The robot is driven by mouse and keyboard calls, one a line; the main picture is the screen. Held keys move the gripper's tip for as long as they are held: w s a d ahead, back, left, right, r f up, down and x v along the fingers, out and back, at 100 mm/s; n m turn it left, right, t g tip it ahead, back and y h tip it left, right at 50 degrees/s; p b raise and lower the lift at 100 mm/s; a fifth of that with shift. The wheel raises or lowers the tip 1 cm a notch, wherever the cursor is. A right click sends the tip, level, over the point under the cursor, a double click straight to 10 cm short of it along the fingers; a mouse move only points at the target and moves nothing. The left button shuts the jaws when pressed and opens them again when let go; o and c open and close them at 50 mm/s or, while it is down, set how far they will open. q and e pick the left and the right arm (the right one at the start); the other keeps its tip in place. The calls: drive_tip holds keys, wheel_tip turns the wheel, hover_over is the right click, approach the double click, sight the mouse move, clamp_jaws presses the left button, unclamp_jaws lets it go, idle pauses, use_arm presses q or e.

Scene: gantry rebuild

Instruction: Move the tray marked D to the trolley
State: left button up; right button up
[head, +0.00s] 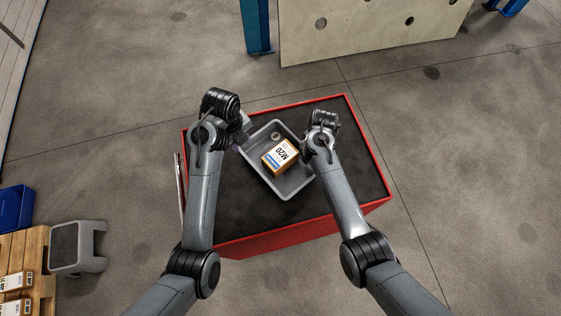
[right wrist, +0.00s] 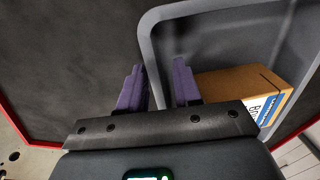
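The grey tray (head: 287,191) lies on the dark top of the red-rimmed trolley (head: 362,172). It holds a brown box marked M20 (head: 275,161) and a small ring-shaped item (head: 275,136). I see no letter D on the tray. My left gripper (head: 243,127) is at the tray's left rim; its fingers are too small to read. My right gripper (right wrist: 156,84) is at the opposite rim. In the right wrist view its purple fingers stand apart, one on each side of the rim, with a visible gap. The box (right wrist: 240,88) shows beside the inner finger.
A grey step stool (head: 78,247), a wooden pallet with boxes (head: 25,262) and a blue bin (head: 14,208) stand at the left. A pale board with holes (head: 365,28) and a blue post (head: 256,27) are at the back. The floor around the trolley is mostly clear.

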wheel_tip(320, 180, up, 11)
drive_tip(key=shift+w+d, duration=0.25)
drive_tip(key=shift+d, duration=0.1)
idle(0.5)
